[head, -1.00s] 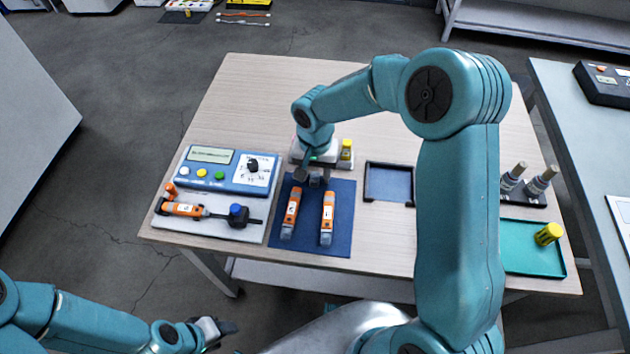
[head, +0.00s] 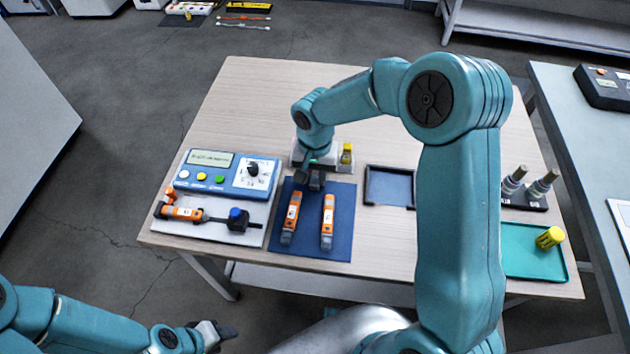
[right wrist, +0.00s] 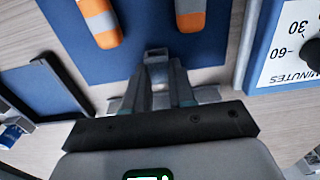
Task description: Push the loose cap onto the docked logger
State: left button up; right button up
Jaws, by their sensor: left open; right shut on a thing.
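An orange logger (head: 182,213) lies on a white plate (head: 224,236) at the table's left, in line with a dark rod and a block with a blue knob (head: 236,214); it looks like the docked logger. My right gripper (head: 316,184) is low over the far edge of the blue mat, far right of that logger. In the right wrist view its fingers (right wrist: 156,88) are shut on a small grey piece (right wrist: 156,56); I cannot tell whether this is the loose cap. My left gripper (head: 222,332) is open and empty, off the table's near edge.
Two orange loggers with grey ends (head: 291,215) (head: 328,220) lie on the blue mat (head: 312,252). A blue timer box (head: 225,175) stands behind the plate. A white block (head: 331,167) with a yellow part is beside my right wrist. A dark tray (head: 389,188) is right.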

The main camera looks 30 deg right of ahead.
jog(key=shift+r+p, duration=1.4)
jog(key=shift+r, duration=1.05)
jog(key=shift+s+f, duration=0.1)
